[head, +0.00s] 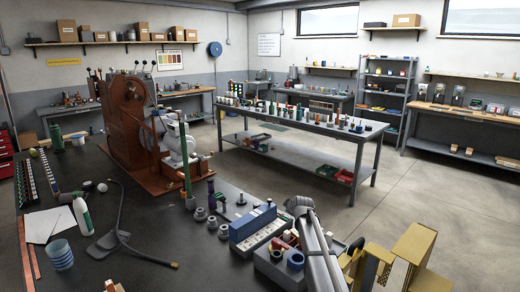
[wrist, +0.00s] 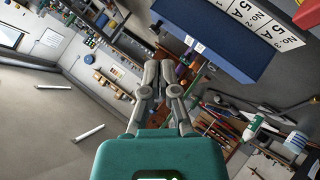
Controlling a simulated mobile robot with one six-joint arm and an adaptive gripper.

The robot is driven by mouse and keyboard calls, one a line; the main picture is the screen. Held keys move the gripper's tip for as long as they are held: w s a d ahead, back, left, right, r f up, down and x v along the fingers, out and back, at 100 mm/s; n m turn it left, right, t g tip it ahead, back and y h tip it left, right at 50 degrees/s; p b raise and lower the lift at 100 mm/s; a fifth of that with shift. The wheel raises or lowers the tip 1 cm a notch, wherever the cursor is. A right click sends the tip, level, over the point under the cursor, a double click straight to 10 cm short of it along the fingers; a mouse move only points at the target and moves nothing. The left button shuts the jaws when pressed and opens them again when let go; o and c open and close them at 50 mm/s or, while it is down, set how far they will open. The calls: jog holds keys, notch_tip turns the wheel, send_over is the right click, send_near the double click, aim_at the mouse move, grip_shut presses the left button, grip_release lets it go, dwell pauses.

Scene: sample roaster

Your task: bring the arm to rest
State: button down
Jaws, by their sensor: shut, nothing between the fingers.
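My gripper (wrist: 158,68) shows in the wrist view, its two grey fingers together and nothing between them. Its teal body fills the bottom of that view. The gripper points out over the room, and the wrist picture is strongly tilted. In the head view, grey links of my arm rise at the lower middle beside the bench, and I cannot make out the fingers there. A blue box with white number labels (wrist: 215,35) is close to the gripper in the wrist view. It also stands on the dark bench in the head view (head: 252,222).
The dark bench (head: 150,262) carries a brown roaster (head: 125,125), a white bottle (head: 82,216), a striped cup (head: 60,255) and a grey bin (head: 268,262). A yellow structure (head: 410,260) stands at lower right. A long table (head: 340,132) stands beyond, with open floor to its right.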

jog(key=s+d+m+g+h+p, duration=0.1)
jog(key=s+m+g, duration=0.4)
jog(key=s, duration=1.7)
jog(key=s+d+m+g+p, duration=0.3)
jog(key=s+m+g+p, duration=0.2)
jog(key=s, duration=1.7)
jog(key=shift+r+m+g+h+p, duration=0.2)
jog(key=shift+m+g+h+p, duration=0.15)
jog(key=shift+m+p, duration=0.4)
jog(key=shift+d, duration=0.1)
